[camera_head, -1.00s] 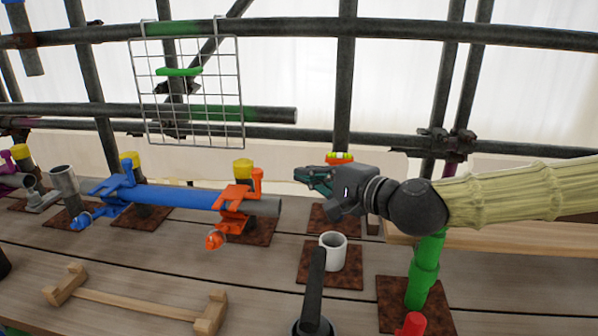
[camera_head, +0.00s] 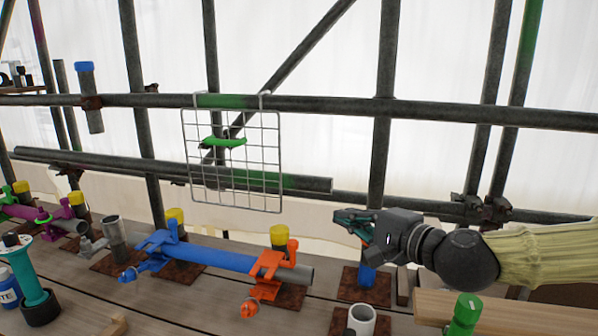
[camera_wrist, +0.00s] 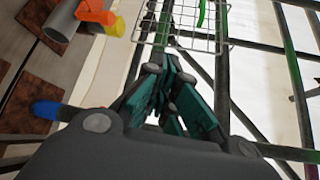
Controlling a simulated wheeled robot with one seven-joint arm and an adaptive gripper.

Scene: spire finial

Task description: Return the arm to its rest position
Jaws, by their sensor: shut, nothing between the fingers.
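My gripper (camera_head: 345,222) is at the end of my arm, which comes in from the right in a pale sleeve. Its teal fingers are shut and empty, in the air above the wooden bench (camera_head: 215,312). They point left, toward the orange clamp (camera_head: 270,263) on the grey end of a blue pipe (camera_head: 205,250), and do not touch it. The shut fingers also show in the wrist view (camera_wrist: 172,98). A blue-topped post (camera_head: 367,275) stands just below and behind the gripper.
A wire grid (camera_head: 233,170) holding a green item (camera_head: 225,141) hangs from the scaffold rail (camera_head: 330,105). A white cup (camera_head: 361,320) and a green post (camera_head: 464,314) stand below my arm. A teal spool-like thing (camera_head: 35,280) stands at the left.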

